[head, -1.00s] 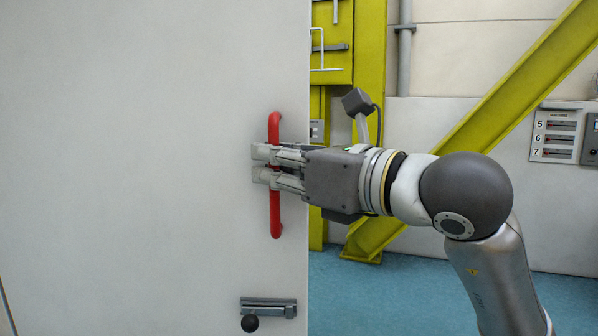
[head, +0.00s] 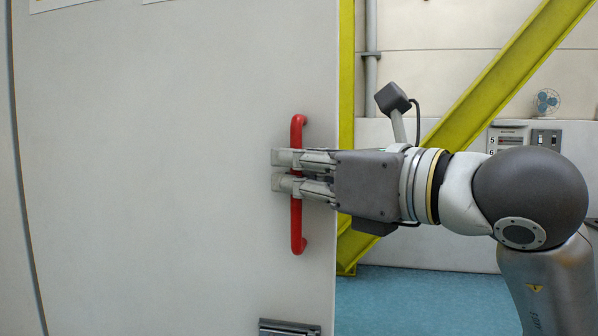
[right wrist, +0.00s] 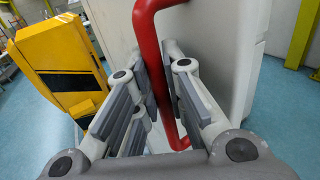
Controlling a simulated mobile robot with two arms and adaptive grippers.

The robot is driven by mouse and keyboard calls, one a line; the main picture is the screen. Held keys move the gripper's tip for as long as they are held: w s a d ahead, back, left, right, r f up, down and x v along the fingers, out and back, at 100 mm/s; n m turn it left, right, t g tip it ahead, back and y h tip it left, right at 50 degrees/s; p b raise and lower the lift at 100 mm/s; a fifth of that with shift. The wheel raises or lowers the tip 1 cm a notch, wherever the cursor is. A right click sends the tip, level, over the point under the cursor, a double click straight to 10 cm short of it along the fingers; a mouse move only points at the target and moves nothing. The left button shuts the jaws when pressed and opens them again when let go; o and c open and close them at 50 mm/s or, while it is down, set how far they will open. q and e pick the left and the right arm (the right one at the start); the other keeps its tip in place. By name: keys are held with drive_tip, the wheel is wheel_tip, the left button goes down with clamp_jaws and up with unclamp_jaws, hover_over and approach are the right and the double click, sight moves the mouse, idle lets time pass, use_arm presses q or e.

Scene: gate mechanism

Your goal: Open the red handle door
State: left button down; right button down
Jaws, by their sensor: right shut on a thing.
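The door (head: 170,190) is a large pale grey panel filling the left and middle of the head view. Its free edge stands clear of the yellow frame, with the room showing past it. The red handle (head: 297,218) is an upright bar near that edge. My right gripper (head: 284,171) reaches in from the right and is shut on the handle's middle, hiding that part. In the right wrist view, the red handle (right wrist: 147,40) passes between the two fingers (right wrist: 158,75). My left gripper is not in view.
A sliding bolt (head: 290,327) sits low on the door, partly cut off by the frame. Beyond the edge are a yellow diagonal beam (head: 500,80), a numbered wall panel (head: 507,138), a small fan (head: 547,101) and open blue floor (head: 420,300).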

drive_tip(key=c, duration=1.5)
unclamp_jaws()
drive_tip(key=shift+r, duration=0.1)
drive_tip(key=v, duration=1.2)
